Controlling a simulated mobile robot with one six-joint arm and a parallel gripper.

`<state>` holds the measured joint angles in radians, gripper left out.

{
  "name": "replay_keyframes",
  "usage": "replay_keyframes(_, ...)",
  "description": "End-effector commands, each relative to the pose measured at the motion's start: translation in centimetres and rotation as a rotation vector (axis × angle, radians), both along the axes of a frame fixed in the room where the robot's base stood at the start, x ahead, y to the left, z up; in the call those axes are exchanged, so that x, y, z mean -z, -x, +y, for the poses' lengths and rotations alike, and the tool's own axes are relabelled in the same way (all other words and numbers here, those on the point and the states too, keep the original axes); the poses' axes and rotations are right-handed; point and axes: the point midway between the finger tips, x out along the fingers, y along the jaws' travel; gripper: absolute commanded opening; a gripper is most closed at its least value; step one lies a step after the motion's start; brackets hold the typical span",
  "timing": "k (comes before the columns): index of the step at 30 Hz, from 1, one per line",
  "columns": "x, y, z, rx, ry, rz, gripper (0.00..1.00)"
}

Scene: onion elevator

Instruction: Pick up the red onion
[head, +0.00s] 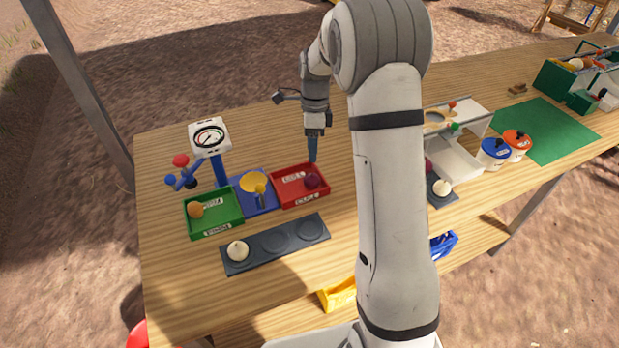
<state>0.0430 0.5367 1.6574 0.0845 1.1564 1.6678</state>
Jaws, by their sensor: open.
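Another purple-red round thing (428,167) shows partly behind my arm, near the white elevator-like stand (462,163). My gripper (313,160) points down at the back edge of the red tray, above and behind the onion in the picture. It is seen edge-on, with blue fingers that overlap in this view. It is open and nothing shows between the fingers. My arm hides the middle of the table.
A green tray (232,228) holds an orange-brown onion. A yellow funnel (253,182) and a dial scale (210,138) stand beside it. A dark plate (262,262) bears a white onion. Blue (494,153) and orange-lidded (516,146) pots stand right. The table's front left is clear.

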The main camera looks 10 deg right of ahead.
Motion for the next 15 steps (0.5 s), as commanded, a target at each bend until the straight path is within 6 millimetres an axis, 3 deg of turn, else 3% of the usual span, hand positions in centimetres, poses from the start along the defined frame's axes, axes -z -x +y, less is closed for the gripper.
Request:
replay_keyframes(6, 2.7, -1.9, 0.0, 0.163, 0.027, 0.058, 0.48)
replay_keyframes(15, 5.6, -1.5, 0.2, 0.191, 0.032, 0.067, 0.48)
